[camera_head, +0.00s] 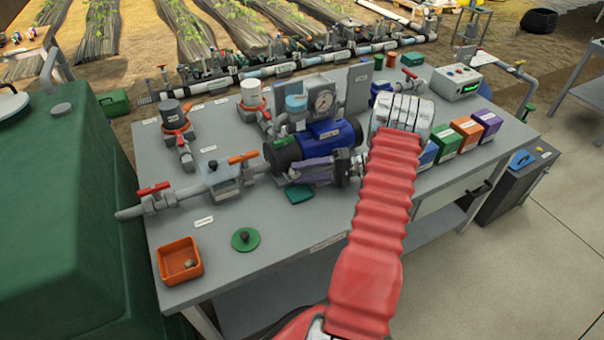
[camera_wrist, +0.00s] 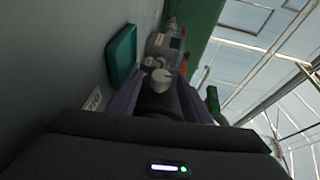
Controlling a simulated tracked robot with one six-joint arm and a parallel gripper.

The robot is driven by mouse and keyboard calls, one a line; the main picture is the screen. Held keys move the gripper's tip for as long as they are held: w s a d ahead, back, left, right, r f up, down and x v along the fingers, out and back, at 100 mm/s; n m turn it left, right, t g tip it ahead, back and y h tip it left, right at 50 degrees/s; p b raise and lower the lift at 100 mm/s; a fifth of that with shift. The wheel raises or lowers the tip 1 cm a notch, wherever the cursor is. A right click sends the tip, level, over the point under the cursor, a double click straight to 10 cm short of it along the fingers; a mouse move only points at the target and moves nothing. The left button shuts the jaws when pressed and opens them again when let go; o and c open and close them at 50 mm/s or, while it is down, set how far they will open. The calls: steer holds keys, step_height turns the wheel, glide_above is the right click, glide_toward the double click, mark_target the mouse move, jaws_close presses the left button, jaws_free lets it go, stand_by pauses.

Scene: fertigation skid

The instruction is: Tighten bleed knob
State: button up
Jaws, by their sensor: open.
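My gripper (camera_head: 300,168) reaches left from the end of my red-sleeved arm, low in front of the blue pump motor (camera_head: 335,136). Its purple fingers are spread apart. In the wrist view the gripper (camera_wrist: 160,98) has a small pale grey rounded knob (camera_wrist: 162,77) between or just beyond its fingers. A dark rounded body is close to this knob. I cannot tell whether the fingers touch it. In the head view the fingers and the pump hide that spot. The knob looks like the bleed knob, but no readable label confirms it.
A teal block (camera_head: 300,193) lies on the bench just below the fingers; it also shows in the wrist view (camera_wrist: 122,55). An orange-handled valve (camera_head: 243,157) stands to the left. An orange tray (camera_head: 166,269) and a green disc (camera_head: 246,246) with a black knob lie at the front left.

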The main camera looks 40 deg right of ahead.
steer(key=shift+v, duration=3.55)
